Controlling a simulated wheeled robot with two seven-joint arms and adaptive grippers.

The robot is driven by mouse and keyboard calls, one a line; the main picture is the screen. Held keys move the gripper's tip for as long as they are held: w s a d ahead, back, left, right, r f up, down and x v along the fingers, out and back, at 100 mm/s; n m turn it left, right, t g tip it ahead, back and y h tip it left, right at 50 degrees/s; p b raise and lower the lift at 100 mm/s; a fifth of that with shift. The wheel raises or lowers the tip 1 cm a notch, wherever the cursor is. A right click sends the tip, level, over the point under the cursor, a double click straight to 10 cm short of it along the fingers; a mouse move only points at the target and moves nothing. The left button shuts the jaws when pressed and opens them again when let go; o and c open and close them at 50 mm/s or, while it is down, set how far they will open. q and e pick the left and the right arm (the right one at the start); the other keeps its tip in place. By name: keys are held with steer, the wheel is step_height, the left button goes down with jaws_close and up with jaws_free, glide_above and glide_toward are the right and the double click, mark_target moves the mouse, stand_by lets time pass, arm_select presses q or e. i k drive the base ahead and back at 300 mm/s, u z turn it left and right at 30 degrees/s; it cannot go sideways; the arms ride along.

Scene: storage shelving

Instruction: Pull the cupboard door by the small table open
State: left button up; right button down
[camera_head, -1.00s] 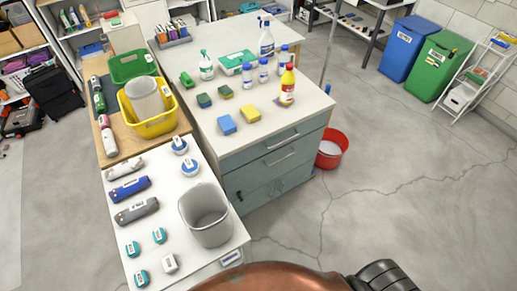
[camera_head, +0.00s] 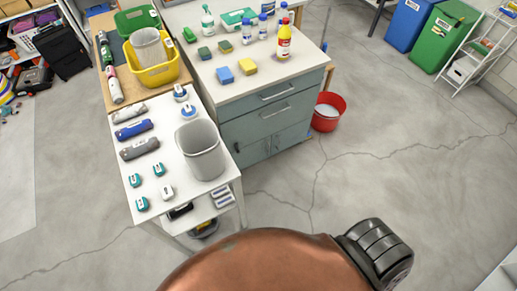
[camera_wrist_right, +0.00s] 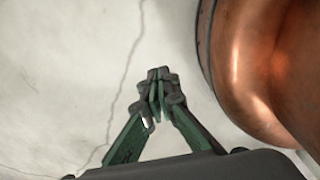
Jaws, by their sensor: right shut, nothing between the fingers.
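The grey-green cupboard (camera_head: 262,122) stands beside the small white table in the head view. Below its two drawers are doors; the left door (camera_head: 254,153), nearest the table, looks shut, with a small dark handle (camera_head: 237,147) near its left edge. The table hides part of the cupboard's left side. My right gripper (camera_wrist_right: 160,78) is shut and empty in the right wrist view, over bare floor and apart from the cupboard. Neither gripper shows in the head view.
The small table (camera_head: 180,188) holds a grey bin (camera_head: 203,152), bottles and small devices, with a shelf below. A red bucket (camera_head: 327,112) stands right of the cupboard. Cleaning bottles and sponges crowd the cupboard top. The floor (camera_head: 400,190) in front is largely clear.

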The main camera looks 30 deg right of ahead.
mark_target(251, 154)
steer(key=u, duration=3)
steer(key=k, duration=1.65)
steer(key=z, duration=2.05)
